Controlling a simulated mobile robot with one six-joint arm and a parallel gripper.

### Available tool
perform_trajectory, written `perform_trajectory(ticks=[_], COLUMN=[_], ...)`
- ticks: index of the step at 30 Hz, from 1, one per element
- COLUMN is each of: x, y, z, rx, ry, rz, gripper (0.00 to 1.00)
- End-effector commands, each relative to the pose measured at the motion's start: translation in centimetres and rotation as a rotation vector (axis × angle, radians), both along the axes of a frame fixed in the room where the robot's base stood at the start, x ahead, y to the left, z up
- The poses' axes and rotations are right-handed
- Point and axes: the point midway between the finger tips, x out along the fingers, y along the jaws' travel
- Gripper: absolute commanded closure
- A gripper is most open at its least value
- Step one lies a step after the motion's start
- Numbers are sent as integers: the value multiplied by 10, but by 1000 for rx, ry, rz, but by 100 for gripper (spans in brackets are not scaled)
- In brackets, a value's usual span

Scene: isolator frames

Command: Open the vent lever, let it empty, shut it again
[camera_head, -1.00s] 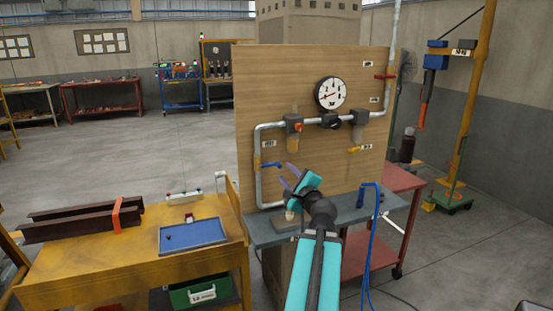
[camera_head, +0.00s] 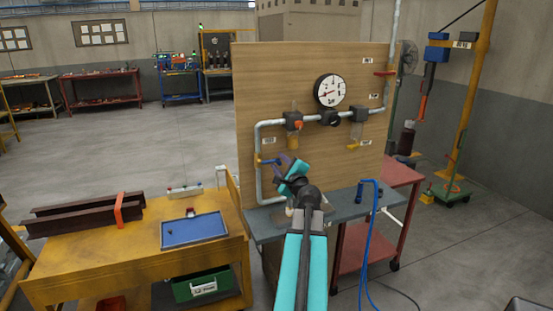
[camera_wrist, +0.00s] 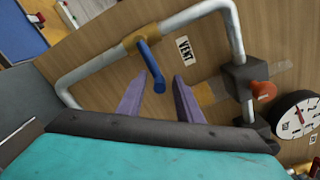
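The blue vent lever (camera_wrist: 151,66) sits on a brass valve body (camera_wrist: 139,39) on the grey pipe, with a "VENT" label (camera_wrist: 185,49) beside it. The lever stands across the pipe. It shows partly in the head view (camera_head: 267,161), beside my gripper (camera_head: 286,160). In the wrist view my gripper (camera_wrist: 160,78) is open, its two purple fingers apart. The lever's free end appears in the gap between the fingertips; I cannot tell its depth between them or any contact. The round gauge (camera_head: 331,90) has a red needle; its reading is too small to tell.
The pipework is mounted on an upright wooden board (camera_head: 290,65) above a grey bench (camera_head: 345,208). An orange-red knob (camera_wrist: 263,90) sits right of my fingers. A blue hose (camera_head: 371,240) hangs at the bench's right. A yellow table (camera_head: 130,262) with a blue tray (camera_head: 194,243) stands left.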

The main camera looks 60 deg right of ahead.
Motion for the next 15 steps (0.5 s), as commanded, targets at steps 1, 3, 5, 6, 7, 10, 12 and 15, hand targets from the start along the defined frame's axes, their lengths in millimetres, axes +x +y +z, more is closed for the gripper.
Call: perform_trajectory(ticks=[1, 3, 5, 6, 7, 10, 12, 15], x=[5, 11, 15, 17, 19, 24, 27, 28], y=[-5, -9, -12, -14, -15, -18, -20, -21], z=[1, 1, 1, 1, 1, 1, 0, 0], rx=[1, 0, 0, 0, 0, 0, 0, 0], ry=[0, -1, 0, 0, 0, 0, 0, 0], rz=[1, 1, 0, 0, 0, 0, 0, 0], gripper=[68, 68, 68, 68, 68, 68, 68, 68])
